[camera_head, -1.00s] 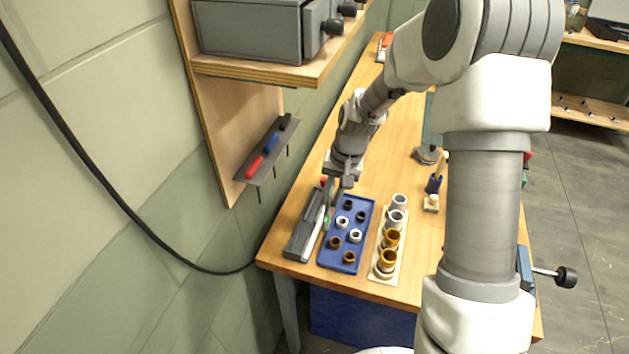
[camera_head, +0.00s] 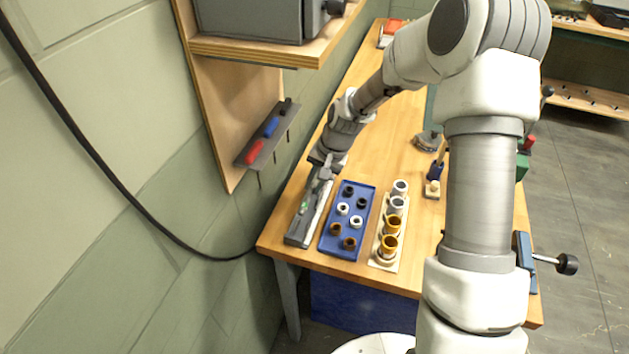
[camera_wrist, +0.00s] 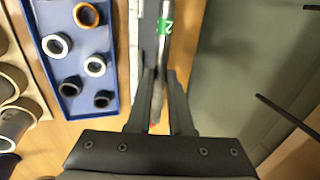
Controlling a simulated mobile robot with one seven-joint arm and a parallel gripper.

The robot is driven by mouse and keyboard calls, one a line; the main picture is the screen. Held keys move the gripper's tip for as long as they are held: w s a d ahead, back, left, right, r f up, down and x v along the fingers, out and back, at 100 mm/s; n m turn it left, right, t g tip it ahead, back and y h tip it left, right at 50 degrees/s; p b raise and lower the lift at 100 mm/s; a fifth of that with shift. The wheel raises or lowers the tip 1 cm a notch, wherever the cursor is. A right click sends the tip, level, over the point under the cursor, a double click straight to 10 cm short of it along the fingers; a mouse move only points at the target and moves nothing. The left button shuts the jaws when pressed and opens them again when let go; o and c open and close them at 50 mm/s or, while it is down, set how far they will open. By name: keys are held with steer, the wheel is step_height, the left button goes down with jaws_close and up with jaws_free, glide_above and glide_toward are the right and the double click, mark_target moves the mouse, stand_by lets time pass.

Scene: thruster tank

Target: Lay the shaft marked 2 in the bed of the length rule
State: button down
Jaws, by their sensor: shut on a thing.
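The shaft marked 2 (camera_wrist: 166,27) is a thin silver rod with a green label, seen in the wrist view. My gripper (camera_wrist: 160,84) is shut on it, with the rod running lengthwise between the fingers. The length rule (camera_head: 300,236) is a long grey block at the left edge of the bench in the head view. My gripper (camera_head: 325,172) is over its far part, and the shaft's green label (camera_head: 304,208) shows over the rule. In the wrist view the rule's pale scale (camera_wrist: 134,40) lies left of the shaft. I cannot tell whether the shaft touches the bed.
A blue tray (camera_head: 327,243) with several dark, white and brown rings stands just right of the rule. Right of it a pale board (camera_head: 386,262) holds several silver and orange rings. The wall with a small tool rack (camera_head: 268,140) is close on the left.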

mark_target(312, 206)
steer(key=shift+f+b, duration=1.5)
steer(key=shift+f, duration=0.9)
steer(key=shift+s+f, duration=0.1)
steer(key=c, duration=0.8)
jaws_free()
steer(key=shift+s+f, duration=0.1)
steer(key=shift+f, duration=0.05)
steer(key=shift+o, duration=0.3)
steer(key=shift+d, duration=0.1)
steer(key=shift+s+d+f, duration=0.1)
steer(key=v, duration=1.8)
steer(key=shift+a+p, duration=0.35)
steer(key=shift+a, duration=0.05)
